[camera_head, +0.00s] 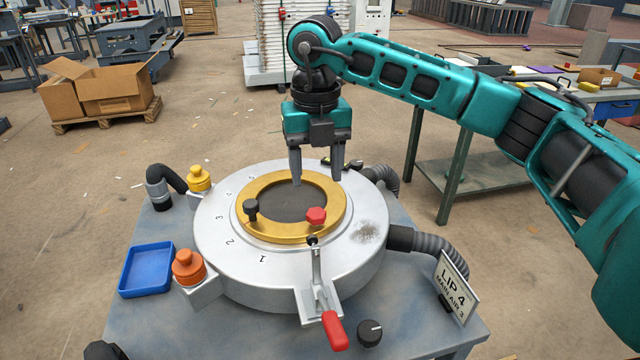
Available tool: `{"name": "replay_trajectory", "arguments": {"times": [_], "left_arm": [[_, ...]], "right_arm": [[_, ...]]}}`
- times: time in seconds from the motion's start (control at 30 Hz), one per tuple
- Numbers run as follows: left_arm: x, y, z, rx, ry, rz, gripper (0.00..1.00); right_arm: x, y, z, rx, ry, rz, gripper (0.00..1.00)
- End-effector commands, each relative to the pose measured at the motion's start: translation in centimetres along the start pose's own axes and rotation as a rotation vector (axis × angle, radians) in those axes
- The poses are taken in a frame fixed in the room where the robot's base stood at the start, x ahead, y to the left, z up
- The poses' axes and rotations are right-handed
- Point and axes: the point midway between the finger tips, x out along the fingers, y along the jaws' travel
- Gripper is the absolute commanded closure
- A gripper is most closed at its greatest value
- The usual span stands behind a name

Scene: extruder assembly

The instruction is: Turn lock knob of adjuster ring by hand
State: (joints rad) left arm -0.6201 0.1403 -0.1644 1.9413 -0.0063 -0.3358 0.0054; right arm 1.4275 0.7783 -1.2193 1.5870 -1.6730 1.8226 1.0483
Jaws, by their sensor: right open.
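The gold adjuster ring (258,228) lies on top of a round silver housing (225,250) with numbers along its rim. A red knob (316,215) sits on the ring's front right part, and a black knob (251,208) stands on its left part. I cannot tell from their look which one is the lock knob. My right gripper (317,180) is open and empty. It points down over the far part of the ring, behind the red knob and apart from both knobs. My left gripper is not in view.
A clamp lever with a red handle (335,331) juts from the housing's front. An orange knob (188,267), a yellow knob (199,178) and a blue tray (147,270) are at left. Hoses (430,243) and a LIP 4 sign (453,287) are at right.

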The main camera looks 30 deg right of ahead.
Motion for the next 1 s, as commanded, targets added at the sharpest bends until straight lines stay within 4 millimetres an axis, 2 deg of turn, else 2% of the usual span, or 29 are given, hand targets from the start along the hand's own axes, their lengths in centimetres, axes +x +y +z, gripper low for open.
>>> {"name": "replay_trajectory", "arguments": {"times": [0.03,0.3,0.43,0.6,0.73,1.0], "left_arm": [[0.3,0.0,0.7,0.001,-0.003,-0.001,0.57],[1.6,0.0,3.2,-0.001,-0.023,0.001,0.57],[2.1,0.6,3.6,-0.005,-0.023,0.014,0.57],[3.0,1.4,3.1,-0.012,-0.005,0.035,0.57],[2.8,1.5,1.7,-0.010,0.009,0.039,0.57],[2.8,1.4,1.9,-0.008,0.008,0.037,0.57]], "right_arm": [[0.9,0.0,0.0,0.000,0.001,0.000,0.42],[4.2,0.0,0.0,-0.001,0.001,0.000,0.42],[5.8,0.0,0.0,-0.001,0.001,0.001,0.42],[7.8,0.0,0.0,-0.002,0.001,0.001,0.42],[7.3,0.1,0.0,-0.002,0.001,0.001,0.42],[7.5,0.1,0.0,-0.002,0.001,0.001,0.42]]}}
